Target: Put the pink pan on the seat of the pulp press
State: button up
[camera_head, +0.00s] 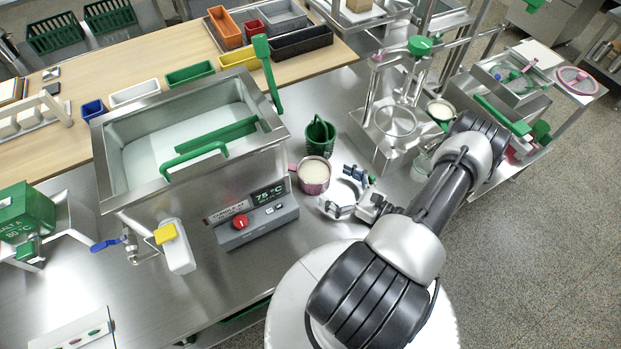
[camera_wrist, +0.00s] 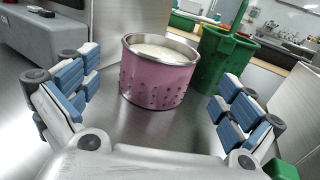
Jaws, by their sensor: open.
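The pink pan (camera_head: 313,175) stands on the steel worktop just right of the vat's control box. In the wrist view the pan (camera_wrist: 155,82) is upright, with perforated pink sides, a steel rim and pale contents. My gripper (camera_head: 341,190) is open, low over the worktop beside the pan. In the wrist view its blue-padded fingers spread to the left and right of the pan, which is ahead of them and not gripped. The pulp press appears to be the steel frame (camera_head: 371,88) with a green knob, behind my gripper. A round ring lies on its base (camera_head: 372,140), apparently the seat.
A green basket (camera_head: 320,138) stands close behind the pan. The steel vat (camera_head: 150,199) and control box (camera_head: 257,222) are to the left. A small pale-filled cup (camera_head: 440,110) is right of the press. Bare worktop lies between basket and press.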

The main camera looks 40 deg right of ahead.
aim_at(302, 165)
jog(key=shift+x, duration=0.8)
jog(key=x, duration=0.6)
jog(key=shift+a+b, duration=0.1)
jog(key=shift+b, duration=0.2)
jog(key=c, duration=1.3)
jog(key=shift+c, duration=0.8)
jog(key=shift+r, duration=0.1)
